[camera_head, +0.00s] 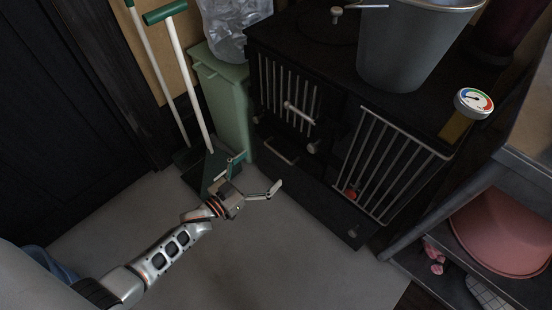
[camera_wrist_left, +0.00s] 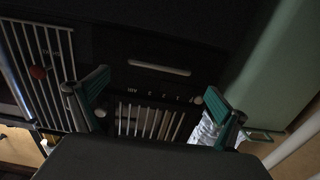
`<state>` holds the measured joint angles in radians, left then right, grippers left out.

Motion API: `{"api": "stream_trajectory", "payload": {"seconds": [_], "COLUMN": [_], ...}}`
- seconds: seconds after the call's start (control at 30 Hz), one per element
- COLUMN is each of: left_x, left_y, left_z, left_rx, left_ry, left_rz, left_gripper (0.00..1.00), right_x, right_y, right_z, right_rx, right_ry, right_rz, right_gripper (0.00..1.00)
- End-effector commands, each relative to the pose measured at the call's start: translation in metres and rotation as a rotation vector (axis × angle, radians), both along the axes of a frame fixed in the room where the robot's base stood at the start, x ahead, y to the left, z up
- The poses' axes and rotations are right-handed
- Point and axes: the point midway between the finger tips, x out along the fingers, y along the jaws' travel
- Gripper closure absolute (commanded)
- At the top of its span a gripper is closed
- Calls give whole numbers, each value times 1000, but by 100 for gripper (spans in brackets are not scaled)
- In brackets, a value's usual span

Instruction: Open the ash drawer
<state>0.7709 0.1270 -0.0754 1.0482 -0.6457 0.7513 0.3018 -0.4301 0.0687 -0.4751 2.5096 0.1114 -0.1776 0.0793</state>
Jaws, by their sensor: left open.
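The black stove (camera_head: 300,27) stands at the upper middle of the head view. Low on its left part, below the small barred door (camera_head: 288,92), is a dark drawer front with a pale bar handle (camera_head: 282,152). The drawer looks shut. In the wrist view, which is upside down, the bar handle (camera_wrist_left: 160,67) shows between and beyond my fingers. My left gripper (camera_head: 257,172) is open and empty, in front of the stove and apart from the handle. Its two green-padded fingers also show in the wrist view (camera_wrist_left: 155,97). My right gripper is not in view.
A green bin (camera_head: 228,105) stands left of the stove, beside a dustpan and long handles (camera_head: 187,75). A grey bucket (camera_head: 405,45) sits on the stove top. A larger barred door (camera_head: 385,165) is at right. The grey floor (camera_head: 290,250) in front is clear.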

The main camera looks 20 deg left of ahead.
Motion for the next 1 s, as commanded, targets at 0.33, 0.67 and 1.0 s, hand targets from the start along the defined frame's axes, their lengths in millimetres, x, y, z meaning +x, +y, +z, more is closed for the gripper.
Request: {"api": "stream_trajectory", "payload": {"seconds": [0.33,0.67,1.0], "left_x": [41,72,74], "left_y": [-15,-25,-26], "left_z": [-2,1,2], "left_rx": [-1,-1,0], "left_ry": [-1,-2,-4], "left_rz": [0,1,0], "left_gripper": [0,0,13], "right_x": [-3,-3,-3], "right_y": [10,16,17], "right_z": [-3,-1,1], "right_rx": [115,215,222], "right_ry": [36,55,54], "right_rz": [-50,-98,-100], "right_gripper": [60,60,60]}}
